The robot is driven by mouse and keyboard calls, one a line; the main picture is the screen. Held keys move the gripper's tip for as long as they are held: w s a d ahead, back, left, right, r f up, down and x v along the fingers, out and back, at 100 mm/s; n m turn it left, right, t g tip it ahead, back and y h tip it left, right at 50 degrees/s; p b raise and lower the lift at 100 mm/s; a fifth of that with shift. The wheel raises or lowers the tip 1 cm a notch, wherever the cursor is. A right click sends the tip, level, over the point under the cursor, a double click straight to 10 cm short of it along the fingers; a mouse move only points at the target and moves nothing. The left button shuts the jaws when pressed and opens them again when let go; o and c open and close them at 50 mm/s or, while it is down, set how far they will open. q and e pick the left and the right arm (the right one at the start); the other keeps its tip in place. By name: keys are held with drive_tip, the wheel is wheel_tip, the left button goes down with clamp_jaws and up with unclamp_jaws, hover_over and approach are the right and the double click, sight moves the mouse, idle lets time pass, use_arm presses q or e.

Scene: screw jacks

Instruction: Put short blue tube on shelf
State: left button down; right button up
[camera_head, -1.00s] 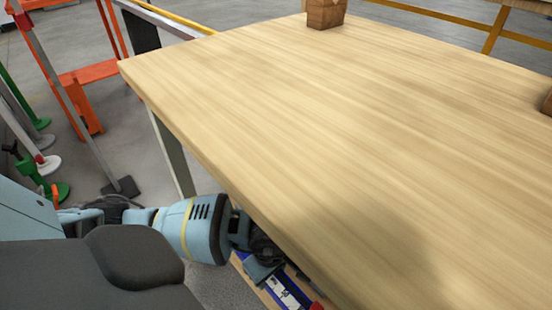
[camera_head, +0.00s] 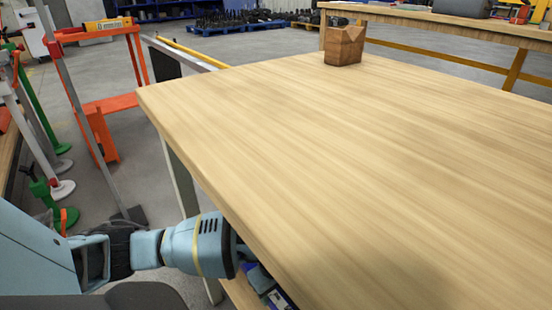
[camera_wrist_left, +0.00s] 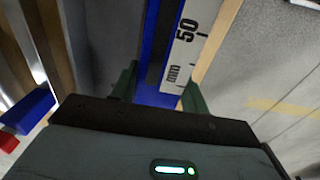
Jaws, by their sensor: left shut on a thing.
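My left gripper (camera_head: 254,274) is low beside the near edge of the table, partly hidden by it. In the left wrist view its two dark green fingers (camera_wrist_left: 160,88) are shut on a blue tube (camera_wrist_left: 157,97) with a white "50 mm" label. My right gripper is out of view.
The wooden tabletop (camera_head: 330,150) is wide and mostly bare, with a wooden block (camera_head: 344,45) at its far edge. An orange frame (camera_head: 98,130) and green stands (camera_head: 45,120) are at the left. A blue and red piece (camera_wrist_left: 28,112) lies left in the wrist view.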

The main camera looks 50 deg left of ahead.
use_arm(q)
drive_tip(key=shift+d+f+b, duration=0.1)
drive_tip(key=shift+f+b, duration=0.3)
drive_tip(key=shift+f, duration=0.65)
drive_tip(key=shift+f, duration=0.15)
drive_tip(key=c, duration=1.1)
unclamp_jaws()
drive_tip(key=shift+f, duration=0.1)
drive_tip(key=o, duration=0.4)
wheel_tip(320, 180, up, 11)
drive_tip(key=p, duration=0.4)
drive_tip(key=shift+f, duration=0.1)
drive_tip(key=shift+r, duration=0.75)
